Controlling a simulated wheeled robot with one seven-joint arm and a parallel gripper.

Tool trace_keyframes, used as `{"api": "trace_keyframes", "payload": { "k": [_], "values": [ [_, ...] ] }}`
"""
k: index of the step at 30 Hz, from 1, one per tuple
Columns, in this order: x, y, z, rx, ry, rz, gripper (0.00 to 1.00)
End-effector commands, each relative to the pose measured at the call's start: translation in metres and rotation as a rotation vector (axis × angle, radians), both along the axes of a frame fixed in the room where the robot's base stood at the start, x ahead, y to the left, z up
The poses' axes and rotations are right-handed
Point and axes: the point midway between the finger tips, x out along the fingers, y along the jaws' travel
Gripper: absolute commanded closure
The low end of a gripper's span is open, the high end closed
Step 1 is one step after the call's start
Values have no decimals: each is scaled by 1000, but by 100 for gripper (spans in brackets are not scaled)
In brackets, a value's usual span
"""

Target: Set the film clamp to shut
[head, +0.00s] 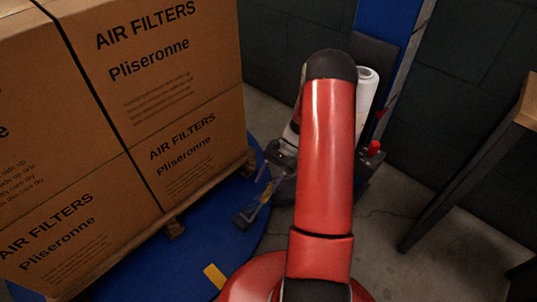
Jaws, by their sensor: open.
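The film clamp (244,218) appears to be the small dark grey piece at the edge of the blue turntable, beside the loaded pallet. A thin, lighter lever-like part rises from it toward my gripper. My gripper (272,174) is the dark grey shape just above and right of the clamp, partly hidden behind my red arm. Its jaws are open, with nothing seen held. The parts overlap and are dim, so I cannot tell whether the gripper touches the clamp or how the clamp is set.
Strapped air filter boxes (180,145) on a wooden pallet fill the left. The blue turntable (205,245) lies under them. A white film roll (368,92) stands by a blue mast (388,20), with a red knob (374,148) below. A dark-legged table (465,165) stands right.

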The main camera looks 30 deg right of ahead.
Motion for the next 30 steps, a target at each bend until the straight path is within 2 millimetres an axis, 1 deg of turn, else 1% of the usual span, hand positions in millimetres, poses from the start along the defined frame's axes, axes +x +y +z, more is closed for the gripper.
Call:
{"api": "trace_keyframes", "payload": {
  "k": [1,6,12,15,18,21,29,30],
  "values": [
    [0,0,17,-3,-4,1,55],
    [0,0,59,-2,-3,1,55],
    [0,0,101,-2,-2,0,55],
    [0,0,114,-2,-2,0,55],
    [0,0,123,-1,-1,1,55],
    [0,0,126,0,0,0,55],
    [0,0,127,0,0,0,55],
    [0,0,127,0,0,1,60]
  ]
}}
